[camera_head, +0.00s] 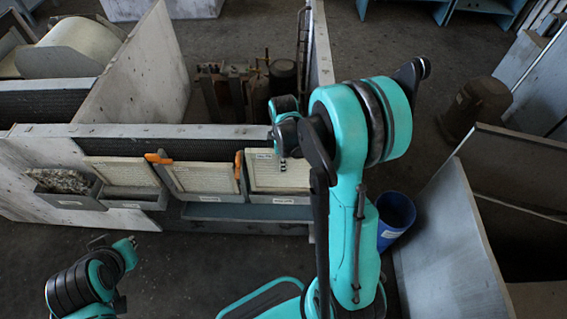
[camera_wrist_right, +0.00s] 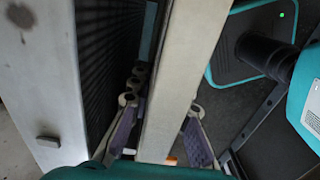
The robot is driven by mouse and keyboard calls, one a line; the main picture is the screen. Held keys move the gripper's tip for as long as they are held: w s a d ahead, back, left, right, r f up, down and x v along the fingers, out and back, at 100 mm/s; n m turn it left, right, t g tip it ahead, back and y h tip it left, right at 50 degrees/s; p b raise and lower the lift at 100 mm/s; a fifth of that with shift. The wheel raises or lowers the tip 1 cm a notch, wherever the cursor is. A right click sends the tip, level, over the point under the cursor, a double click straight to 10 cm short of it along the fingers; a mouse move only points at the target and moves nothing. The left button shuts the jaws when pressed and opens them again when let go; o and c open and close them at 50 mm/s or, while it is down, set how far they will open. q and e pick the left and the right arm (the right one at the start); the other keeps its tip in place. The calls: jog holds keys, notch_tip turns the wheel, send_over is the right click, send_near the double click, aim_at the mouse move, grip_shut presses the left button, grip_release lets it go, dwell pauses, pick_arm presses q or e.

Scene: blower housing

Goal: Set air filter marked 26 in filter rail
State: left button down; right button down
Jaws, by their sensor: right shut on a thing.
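Pale pleated filters stand side by side along the front of the blower housing in the head view: a left one (camera_head: 122,172), a middle one (camera_head: 203,178) and a right one (camera_head: 265,178). The right one has a small label at its top, too small to read. My right gripper (camera_head: 284,165) is shut on the top edge of the right filter; in the right wrist view its fingers (camera_wrist_right: 160,128) lie either side of a pale frame (camera_wrist_right: 185,70). The filter rail (camera_head: 220,211) runs under the filters; whether the held filter is seated is unclear. My left gripper (camera_head: 110,242) is low at left, its fingers unclear.
Orange clips (camera_head: 158,158) and (camera_head: 238,165) stand between the filters. A grey bin of debris (camera_head: 72,200) hangs at the left. A blue bucket (camera_head: 396,212) and a leaning grey panel (camera_head: 445,245) are on the right. Floor in front is open.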

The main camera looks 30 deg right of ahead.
aim_at(283, 176)
jog(key=shift+f, duration=0.1)
dwell(0.3)
jog(key=shift+f+b, duration=1.55)
jog(key=shift+f, duration=0.2)
jog(key=shift+f+b, duration=1.1)
jog(key=shift+f, duration=0.05)
jog(key=shift+f+b, duration=0.9)
jog(key=shift+f, duration=0.25)
jog(key=c, duration=1.3)
grip_release()
jog(key=shift+c, duration=0.2)
